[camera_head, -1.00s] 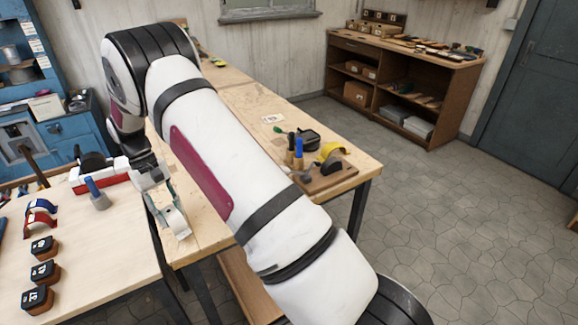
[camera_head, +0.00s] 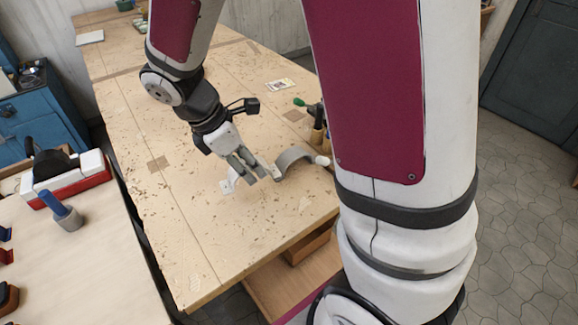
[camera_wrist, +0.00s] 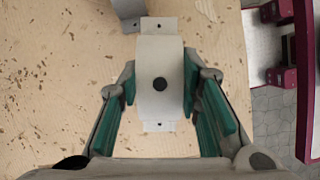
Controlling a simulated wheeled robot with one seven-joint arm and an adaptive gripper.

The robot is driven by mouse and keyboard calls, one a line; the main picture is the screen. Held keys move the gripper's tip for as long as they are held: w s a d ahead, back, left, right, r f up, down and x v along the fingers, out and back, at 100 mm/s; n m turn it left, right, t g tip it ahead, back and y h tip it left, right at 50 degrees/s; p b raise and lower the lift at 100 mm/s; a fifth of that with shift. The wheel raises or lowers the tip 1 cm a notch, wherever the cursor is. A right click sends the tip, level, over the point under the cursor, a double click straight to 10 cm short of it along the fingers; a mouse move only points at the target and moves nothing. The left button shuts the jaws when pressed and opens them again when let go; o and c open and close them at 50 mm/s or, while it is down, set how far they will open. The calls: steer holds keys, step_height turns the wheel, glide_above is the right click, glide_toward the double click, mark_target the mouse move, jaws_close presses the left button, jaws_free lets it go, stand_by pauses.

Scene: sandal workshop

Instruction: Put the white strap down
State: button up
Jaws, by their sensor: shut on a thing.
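My gripper (camera_head: 252,174) is low over the wooden table in the head view. It is shut on the white strap (camera_head: 228,185), whose pale end shows to the left of the fingers. In the wrist view the white strap (camera_wrist: 160,60) lies between the two green-padded fingers (camera_wrist: 160,90), gripped at its sides. It has a dark round spot in its middle and small holes at its end tabs. I cannot tell whether it touches the table. The fingers hide part of it in the head view.
A grey curved strap (camera_head: 295,156) lies close to the right of my gripper; its end shows in the wrist view (camera_wrist: 128,9). The table (camera_head: 170,215) is bare to the left and front. A card (camera_head: 279,85) lies farther back. My arm hides the table's right side.

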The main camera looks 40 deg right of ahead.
steer(key=w, duration=0.4)
steer(key=w+a+f+n, duration=0.1)
steer(key=w, duration=0.4)
steer(key=w+a+f+n+t, duration=0.1)
steer(key=w, duration=0.3)
steer(key=shift+w+a, duration=0.15)
steer(key=shift+a, duration=0.05)
steer(key=shift+f, duration=1.75)
steer(key=shift+f, duration=0.1)
steer(key=o, duration=0.9)
steer(key=shift+c, duration=0.2)
